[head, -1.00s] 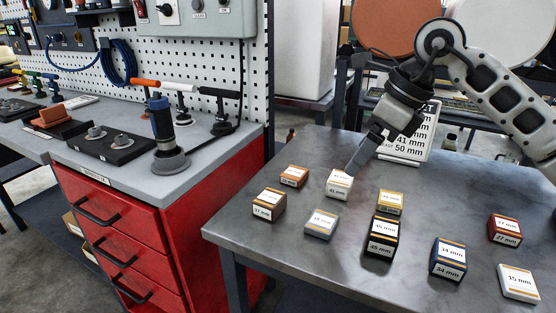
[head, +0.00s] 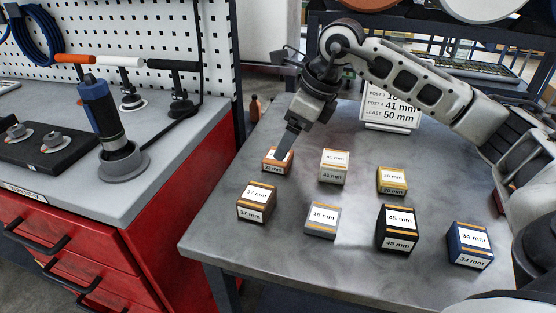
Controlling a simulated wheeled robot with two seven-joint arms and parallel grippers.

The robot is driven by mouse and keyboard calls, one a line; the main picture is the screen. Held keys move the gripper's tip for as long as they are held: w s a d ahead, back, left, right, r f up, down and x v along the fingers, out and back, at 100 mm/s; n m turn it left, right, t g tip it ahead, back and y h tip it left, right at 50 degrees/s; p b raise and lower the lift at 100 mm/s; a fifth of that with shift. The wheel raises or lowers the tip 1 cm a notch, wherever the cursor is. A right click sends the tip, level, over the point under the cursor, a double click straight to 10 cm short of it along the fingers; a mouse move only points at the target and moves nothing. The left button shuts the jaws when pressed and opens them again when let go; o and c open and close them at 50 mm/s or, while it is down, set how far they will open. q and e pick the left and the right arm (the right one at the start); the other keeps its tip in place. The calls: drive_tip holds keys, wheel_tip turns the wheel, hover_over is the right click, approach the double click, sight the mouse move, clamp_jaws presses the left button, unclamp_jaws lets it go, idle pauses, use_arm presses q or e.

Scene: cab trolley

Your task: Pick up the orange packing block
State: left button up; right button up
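The orange packing block (head: 268,167) is a small, low block with a white label on the grey metal table, at the far left of the group. My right gripper (head: 282,153) comes in from the right and points down at it. Its dark finger overlaps the block's top right part in the picture. I see the fingers edge-on, so I cannot tell how far apart they are or whether they touch the block. The block appears to rest on the table. My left gripper is not in view.
Beside the orange block stand a white 41 mm block (head: 334,175) and a brown 37 mm block (head: 257,211). Grey (head: 322,229), yellow (head: 392,187), black (head: 397,242) and blue (head: 469,259) blocks stand nearby. A sign (head: 391,112) is behind. A red drawer bench (head: 170,245) is left.

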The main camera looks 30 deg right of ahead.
drive_tip(key=x, duration=0.5)
drive_tip(key=shift+w+a+f, duration=0.1)
drive_tip(key=shift+w+f, duration=0.15)
drive_tip(key=shift+w, duration=0.05)
drive_tip(key=shift+r, duration=0.1)
drive_tip(key=c, duration=1.1)
